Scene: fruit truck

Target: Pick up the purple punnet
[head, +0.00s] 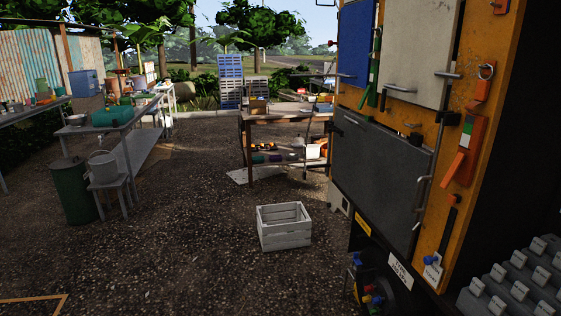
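I cannot make out a purple punnet for certain. A small dark purplish item (275,158) lies on the lower shelf of the wooden table in the middle distance, too small to tell what it is. Neither of my grippers is in view.
A white slatted crate (284,241) stands on the gravel ahead. The orange truck (462,120) with its grey panel (381,178) fills the right. The wooden table (285,117) stands beyond the crate. Grey tables and a dark green barrel (75,191) stand left. The gravel between is clear.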

